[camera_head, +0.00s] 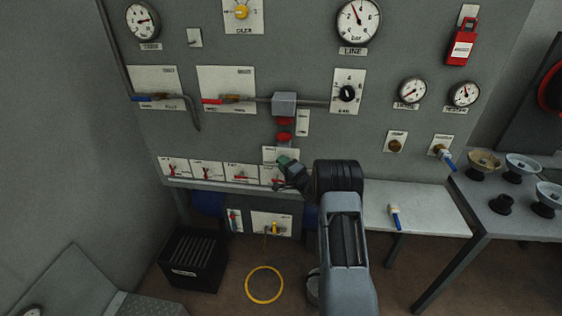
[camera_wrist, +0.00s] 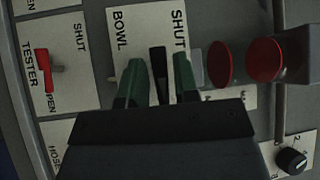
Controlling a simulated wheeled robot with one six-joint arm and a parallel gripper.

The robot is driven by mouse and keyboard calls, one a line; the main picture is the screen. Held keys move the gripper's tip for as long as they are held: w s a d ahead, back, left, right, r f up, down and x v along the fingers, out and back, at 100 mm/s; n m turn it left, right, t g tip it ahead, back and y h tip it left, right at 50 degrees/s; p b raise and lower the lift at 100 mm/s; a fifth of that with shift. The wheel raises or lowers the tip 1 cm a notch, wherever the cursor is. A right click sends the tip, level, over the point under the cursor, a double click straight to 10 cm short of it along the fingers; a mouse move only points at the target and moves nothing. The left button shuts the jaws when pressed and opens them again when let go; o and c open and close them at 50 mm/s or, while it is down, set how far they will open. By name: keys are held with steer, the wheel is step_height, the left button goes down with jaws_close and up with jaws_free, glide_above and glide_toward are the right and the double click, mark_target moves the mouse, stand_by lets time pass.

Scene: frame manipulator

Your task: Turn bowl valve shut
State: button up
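The bowl valve's white plate (camera_wrist: 133,30) faces the wrist camera, turned on its side, with the words BOWL and SHUT. A narrow black bar (camera_wrist: 159,68), apparently the valve's handle, stands between the fingers. My gripper (camera_wrist: 158,80) has green fingertips, one on each side of the bar, with a visible gap to each. Whether either finger touches it deeper down, I cannot tell. In the head view my gripper (camera_head: 287,163) is at the panel and covers most of the bowl plate (camera_head: 270,153), so the handle is hidden there.
Two red round knobs (camera_wrist: 220,64) sit close to the right of the fingers in the wrist view. The tester valve (camera_wrist: 43,70), with a red lever, is at the left. In the head view, a row of small valve plates (camera_head: 207,172) runs just below, above a narrow ledge.

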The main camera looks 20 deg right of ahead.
steer(key=shift+x, duration=0.85)
steer(key=shift+c, duration=0.2)
jaws_close()
